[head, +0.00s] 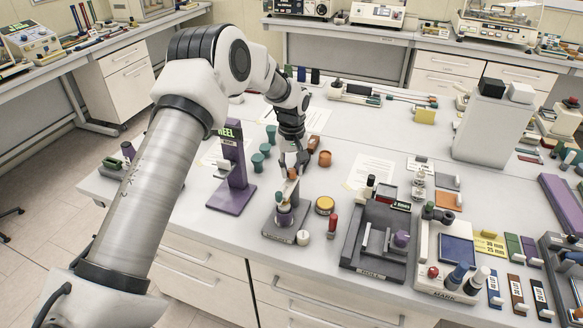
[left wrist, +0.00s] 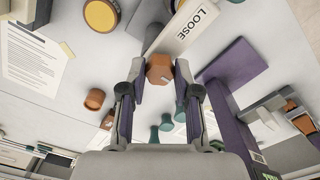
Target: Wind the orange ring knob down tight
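My left gripper (head: 291,166) points down above the stand. In the left wrist view its fingertips (left wrist: 160,72) lie on either side of the knob, with narrow gaps showing, so it looks open and not clamped. A pale strip marked LOOSE (left wrist: 189,24) lies beside the knob. My right gripper is not in view.
An orange cup-like piece (head: 325,158), a yellow-topped round tin (head: 325,205) and several green pieces (head: 257,162) are close by. A dark grey fixture (head: 378,250) stands to the right.

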